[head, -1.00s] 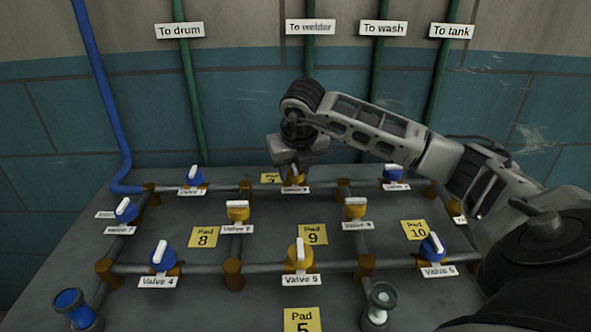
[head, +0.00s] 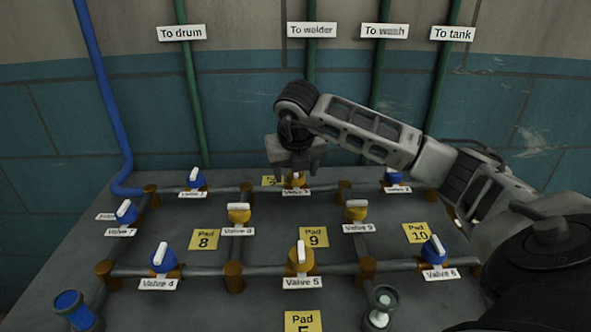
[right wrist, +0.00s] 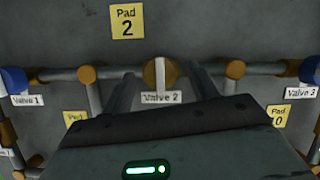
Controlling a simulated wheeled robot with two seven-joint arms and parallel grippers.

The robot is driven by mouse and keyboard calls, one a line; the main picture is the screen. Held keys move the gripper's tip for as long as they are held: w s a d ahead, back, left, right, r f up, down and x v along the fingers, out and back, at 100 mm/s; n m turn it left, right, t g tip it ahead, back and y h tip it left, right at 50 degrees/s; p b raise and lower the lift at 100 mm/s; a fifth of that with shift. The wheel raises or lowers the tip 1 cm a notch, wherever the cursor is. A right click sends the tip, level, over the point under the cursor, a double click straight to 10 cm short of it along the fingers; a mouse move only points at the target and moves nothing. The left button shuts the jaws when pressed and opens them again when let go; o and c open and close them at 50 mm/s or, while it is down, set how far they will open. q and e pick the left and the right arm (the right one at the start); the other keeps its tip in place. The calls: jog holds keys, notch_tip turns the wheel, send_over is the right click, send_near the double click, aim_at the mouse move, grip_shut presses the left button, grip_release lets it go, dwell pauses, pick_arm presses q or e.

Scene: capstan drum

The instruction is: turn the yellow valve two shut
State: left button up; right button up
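The yellow valve two (head: 296,181) sits on the back pipe of the panel, partly hidden under my right gripper in the head view. In the right wrist view, valve two (right wrist: 151,74) is a round yellow body with a pale handle, above its "Valve 2" label. The handle appears to stand across the pipe. My right gripper (head: 297,168) is over the valve; its fingers (right wrist: 161,92) are apart, one on each side of the valve. I cannot tell whether they touch it. My left gripper is not in view.
Blue valve one (head: 194,180) and blue valve three (head: 394,180) flank it on the same pipe. Yellow valves eight (head: 239,214) and nine (head: 357,211) stand in front. Pad 2 (right wrist: 127,21) lies beyond the pipe in the wrist view. A wall with vertical pipes rises behind.

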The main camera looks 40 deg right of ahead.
pick_arm(q)
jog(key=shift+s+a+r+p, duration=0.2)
jog(key=shift+p, duration=0.85)
pick_arm(e)
jog(key=v, duration=1.6)
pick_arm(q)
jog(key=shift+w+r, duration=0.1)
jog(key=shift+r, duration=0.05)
pick_arm(e)
jog(key=shift+w, duration=0.1)
